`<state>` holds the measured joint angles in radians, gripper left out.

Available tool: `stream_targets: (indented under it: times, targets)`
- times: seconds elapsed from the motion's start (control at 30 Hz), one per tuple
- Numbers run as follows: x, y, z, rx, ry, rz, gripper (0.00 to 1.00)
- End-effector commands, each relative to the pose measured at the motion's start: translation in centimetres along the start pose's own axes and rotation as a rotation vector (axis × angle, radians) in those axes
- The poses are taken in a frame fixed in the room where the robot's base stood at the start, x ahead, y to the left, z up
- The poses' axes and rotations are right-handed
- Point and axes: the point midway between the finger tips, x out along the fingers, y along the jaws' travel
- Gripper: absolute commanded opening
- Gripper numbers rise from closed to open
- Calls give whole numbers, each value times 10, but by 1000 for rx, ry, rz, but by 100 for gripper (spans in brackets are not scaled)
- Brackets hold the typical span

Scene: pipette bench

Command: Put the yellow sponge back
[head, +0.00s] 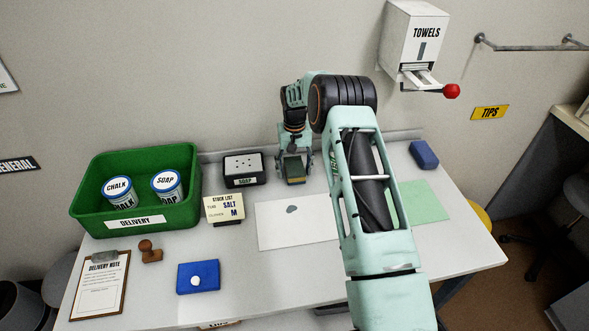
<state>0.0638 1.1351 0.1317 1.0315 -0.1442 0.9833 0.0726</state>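My gripper (295,172) points down near the back of the bench, between the soap dish and my forearm. Between its fingers is a small block with a dark green top and a yellowish-tan front edge, which looks like the yellow sponge (295,181). The fingers appear closed on its sides. I cannot tell whether it touches the bench. A black dish (243,182) labelled SOAP, with a light, dotted top, stands just left of the gripper. A white sheet (298,235) with a grey spot (292,209) lies in front of the gripper.
A green DELIVERY crate (84,202) with chalk and soap tubs stands left. A stock list card (224,208), stamp (150,252), blue pad (198,277) and clipboard (100,287) lie nearby. My forearm partly covers a green sheet (425,203); a blue block (424,155) is behind it.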

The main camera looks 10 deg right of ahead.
Motion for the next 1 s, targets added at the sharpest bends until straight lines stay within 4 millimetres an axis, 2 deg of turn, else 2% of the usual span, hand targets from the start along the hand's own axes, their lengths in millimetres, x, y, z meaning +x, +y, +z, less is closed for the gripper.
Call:
stream_targets:
  times: [0.17, 0.3, 0.7, 0.83, 1.0]
  targets:
    - [-1, 0, 0, 0, 0, 0, 60]
    - [-10, 0, -1, 0, 3, 0, 60]
    - [-92, 0, -1, -1, 4, 0, 60]
    - [-111, 0, -1, -1, 2, 0, 60]
    - [-122, 0, 0, -1, 1, 0, 60]
